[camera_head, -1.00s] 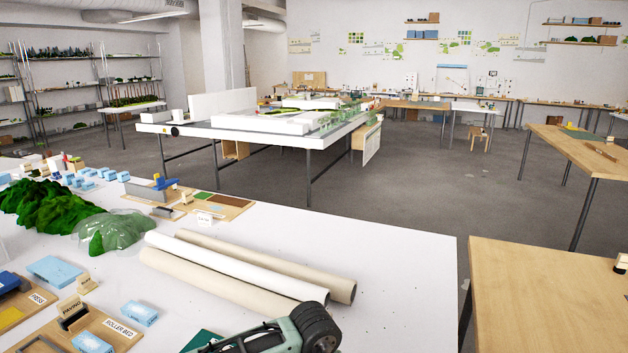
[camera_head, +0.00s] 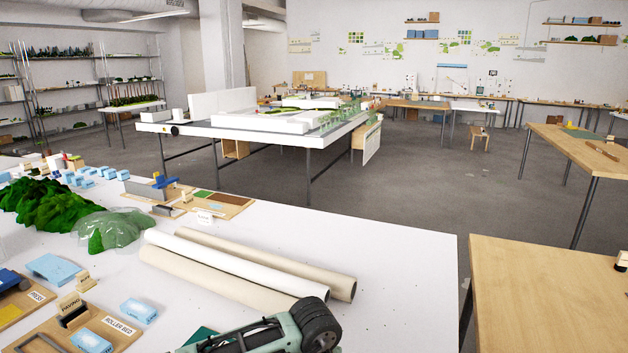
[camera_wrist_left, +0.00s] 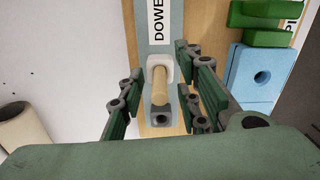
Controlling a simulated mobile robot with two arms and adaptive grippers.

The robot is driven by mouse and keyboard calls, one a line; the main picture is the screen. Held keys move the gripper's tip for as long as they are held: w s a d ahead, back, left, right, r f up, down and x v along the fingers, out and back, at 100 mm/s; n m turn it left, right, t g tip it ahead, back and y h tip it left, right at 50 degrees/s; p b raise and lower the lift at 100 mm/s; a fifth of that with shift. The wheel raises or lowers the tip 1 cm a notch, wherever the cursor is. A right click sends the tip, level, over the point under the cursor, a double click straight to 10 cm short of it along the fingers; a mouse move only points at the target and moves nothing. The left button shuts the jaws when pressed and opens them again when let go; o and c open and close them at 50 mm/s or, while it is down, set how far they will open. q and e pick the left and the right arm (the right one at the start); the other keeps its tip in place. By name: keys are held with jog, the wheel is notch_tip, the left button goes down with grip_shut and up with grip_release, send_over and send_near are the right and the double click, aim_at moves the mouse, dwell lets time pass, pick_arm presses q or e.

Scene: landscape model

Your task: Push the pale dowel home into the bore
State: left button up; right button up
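In the left wrist view, the pale dowel (camera_wrist_left: 160,84) lies along the middle of a board labelled "DOWE…", the rest of the label being cut off. Its far end is at a white rounded piece (camera_wrist_left: 159,61). Its near end is by a grey block with a dark round hole (camera_wrist_left: 160,114); I cannot tell how deep the dowel sits in any bore. My left gripper (camera_wrist_left: 160,92) is open, with its green fingers on either side of the dowel and a visible gap to each side. My right gripper is in neither view.
A blue block with a round hole (camera_wrist_left: 258,78) and green pieces (camera_wrist_left: 262,14) lie right of the fingers. In the head view, paper rolls (camera_head: 250,265) lie on the white table (camera_head: 400,250), left of its bare right part. A green hill model (camera_head: 45,212) stands at left.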

pick_arm(q)
jog(key=shift+c, duration=0.3)
grip_shut()
